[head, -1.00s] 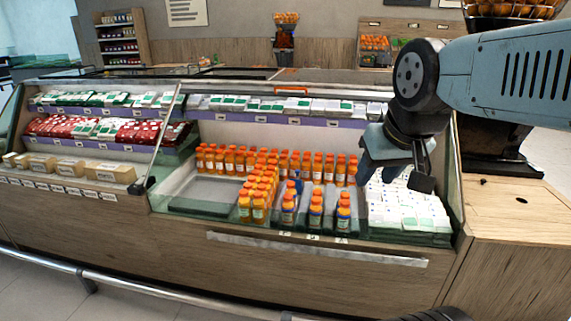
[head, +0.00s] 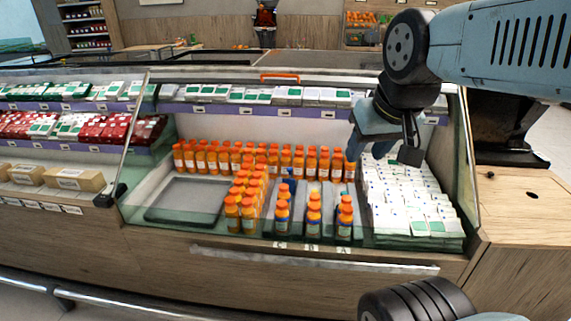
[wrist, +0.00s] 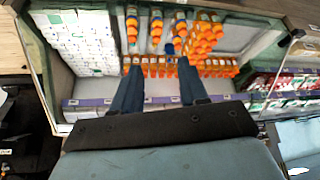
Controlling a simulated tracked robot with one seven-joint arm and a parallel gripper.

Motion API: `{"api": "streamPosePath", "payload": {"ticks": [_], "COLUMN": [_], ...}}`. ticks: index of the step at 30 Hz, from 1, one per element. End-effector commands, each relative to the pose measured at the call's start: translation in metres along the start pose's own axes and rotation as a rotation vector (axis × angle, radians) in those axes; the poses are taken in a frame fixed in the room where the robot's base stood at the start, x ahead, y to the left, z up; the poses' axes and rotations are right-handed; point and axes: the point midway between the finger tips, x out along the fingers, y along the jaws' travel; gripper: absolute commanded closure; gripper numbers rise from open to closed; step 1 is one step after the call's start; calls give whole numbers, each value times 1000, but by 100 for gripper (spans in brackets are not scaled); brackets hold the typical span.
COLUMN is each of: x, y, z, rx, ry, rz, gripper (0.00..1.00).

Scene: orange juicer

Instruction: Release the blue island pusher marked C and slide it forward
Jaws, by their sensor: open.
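The blue pusher (head: 289,184) is a small blue piece at the back of the left-hand short bottle row, in line with the label C (head: 280,245) on the case's front edge. Bottles in front hide its lower part. In the wrist view a blue piece (wrist: 170,48) shows just beyond and between my fingers. My gripper (head: 393,150) is open and empty, above the white cartons at the right of the case. In the head view it is well right of the pusher and apart from it. My gripper (wrist: 159,65) also shows in the wrist view with its fingers spread.
Orange bottles (head: 247,200) stand in rows around the lanes. An empty grey tray (head: 184,199) lies at the left. White cartons (head: 410,205) fill the right side. Glass panels, the upper shelf (head: 285,96) and the front wooden panel (head: 220,275) bound the case.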

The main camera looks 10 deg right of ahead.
Motion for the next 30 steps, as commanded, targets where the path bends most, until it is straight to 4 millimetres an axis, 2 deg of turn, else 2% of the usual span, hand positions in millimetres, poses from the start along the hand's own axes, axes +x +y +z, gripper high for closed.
{"api": "streamPosePath", "payload": {"ticks": [1,3,7,14,23,30], "x": [0,0,3,22,70,126], "y": [0,0,-2,-1,-4,-2], "z": [0,-4,-21,-86,-174,-238], "rx": [0,-3,-16,-71,-145,-197], "ry": [0,-1,-10,-30,-50,-63], "rz": [0,-2,-11,-43,-85,-115], "gripper": [52,45,44,44,44,44]}}
